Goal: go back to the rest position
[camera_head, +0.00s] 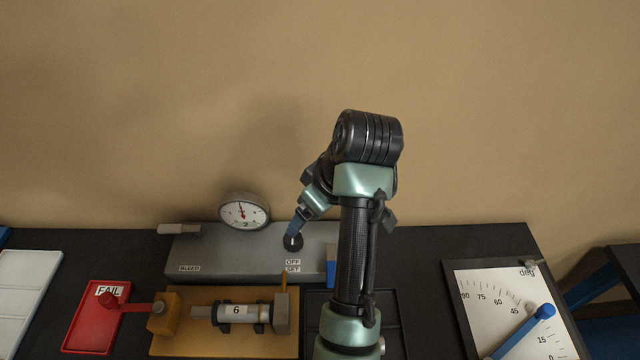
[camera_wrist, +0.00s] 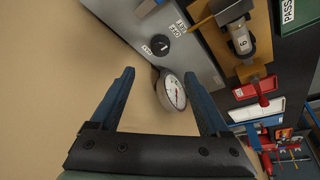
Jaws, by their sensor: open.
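In the wrist view my gripper (camera_wrist: 159,75) is open, with nothing between the two blue fingers. Beyond the fingers, that view shows the dial gauge (camera_wrist: 171,92) and the black knob (camera_wrist: 148,30) on the console, apart from the fingertips. My arm hides part of the console's right side in the head view.
An orange fixture (camera_head: 180,343) holds a cylinder marked 6 (camera_head: 237,312), with a red lever (camera_head: 130,306) at its left. A red FAIL tray (camera_head: 92,325) lies further left. An angle board (camera_head: 485,312) with a blue lever (camera_head: 523,331) is at the right. The tan wall (camera_head: 500,120) rises behind.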

